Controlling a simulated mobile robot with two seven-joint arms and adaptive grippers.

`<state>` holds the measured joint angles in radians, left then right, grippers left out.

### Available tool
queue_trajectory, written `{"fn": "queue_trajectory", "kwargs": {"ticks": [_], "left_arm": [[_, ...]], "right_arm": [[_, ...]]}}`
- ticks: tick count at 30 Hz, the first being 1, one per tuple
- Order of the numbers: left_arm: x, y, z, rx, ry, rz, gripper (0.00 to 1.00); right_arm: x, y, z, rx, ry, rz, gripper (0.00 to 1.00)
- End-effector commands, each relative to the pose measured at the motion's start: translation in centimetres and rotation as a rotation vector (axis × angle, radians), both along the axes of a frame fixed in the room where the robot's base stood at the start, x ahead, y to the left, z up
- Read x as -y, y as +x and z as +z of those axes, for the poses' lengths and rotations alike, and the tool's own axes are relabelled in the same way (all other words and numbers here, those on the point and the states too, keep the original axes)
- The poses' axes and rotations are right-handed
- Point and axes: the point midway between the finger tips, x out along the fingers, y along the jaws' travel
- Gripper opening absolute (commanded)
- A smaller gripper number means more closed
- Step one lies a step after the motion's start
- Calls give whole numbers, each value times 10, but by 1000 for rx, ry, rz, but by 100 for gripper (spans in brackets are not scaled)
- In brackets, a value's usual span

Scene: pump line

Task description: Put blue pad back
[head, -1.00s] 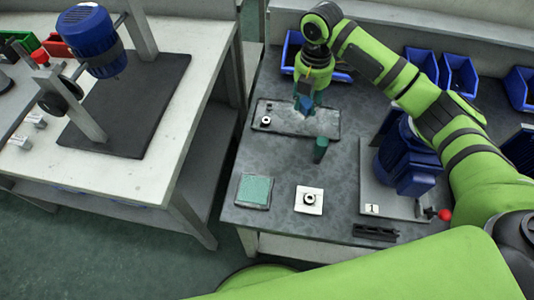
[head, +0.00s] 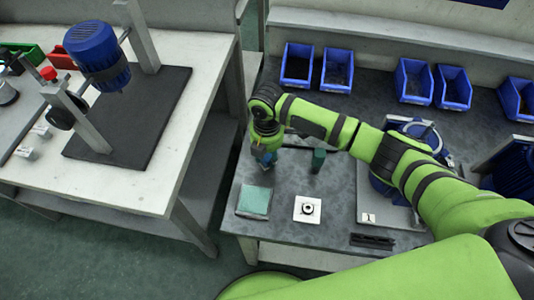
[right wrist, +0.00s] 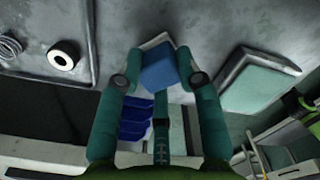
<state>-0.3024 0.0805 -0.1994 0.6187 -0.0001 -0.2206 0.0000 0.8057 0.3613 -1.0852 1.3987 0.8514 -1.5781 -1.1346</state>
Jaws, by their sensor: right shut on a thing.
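My right gripper (head: 265,158) is shut on the blue pad (right wrist: 160,70), a small blue block between the two fingertips in the right wrist view. In the head view the pad shows as a small blue patch below my wrist, above the dark bench. The gripper is just behind the green pad (head: 254,202), which lies flat in a shallow square grey holder at the bench's front left corner. That green pad also shows at the right of the right wrist view (right wrist: 262,82), apart from the blue pad. My left gripper is not in view.
A white plate with a ring (head: 307,209) lies right of the green pad. A teal upright piece (head: 318,158) stands behind it. A grey tray (right wrist: 88,30) with a ring (right wrist: 64,55) shows in the right wrist view. Blue bins (head: 297,65) line the back.

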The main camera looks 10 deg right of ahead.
Motion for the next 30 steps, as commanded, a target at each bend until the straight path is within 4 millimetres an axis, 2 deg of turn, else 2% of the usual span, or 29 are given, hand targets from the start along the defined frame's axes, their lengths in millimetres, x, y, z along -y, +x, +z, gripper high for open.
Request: {"fn": "queue_trajectory", "kwargs": {"ticks": [12, 13, 14, 15, 25, 30], "left_arm": [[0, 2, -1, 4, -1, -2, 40], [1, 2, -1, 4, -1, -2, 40], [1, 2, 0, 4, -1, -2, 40], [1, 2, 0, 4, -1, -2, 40], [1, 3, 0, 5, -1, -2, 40], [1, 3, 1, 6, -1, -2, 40]], "right_arm": [[0, 0, -8, 1, 0, 1, 1], [0, 0, -8, 1, 0, 1, 40], [0, 0, -7, 1, 0, 1, 52], [0, 0, -7, 1, 0, 1, 60], [0, 0, -6, 1, 0, 1, 60], [0, 2, 11, 4, 3, 0, 60]]}}
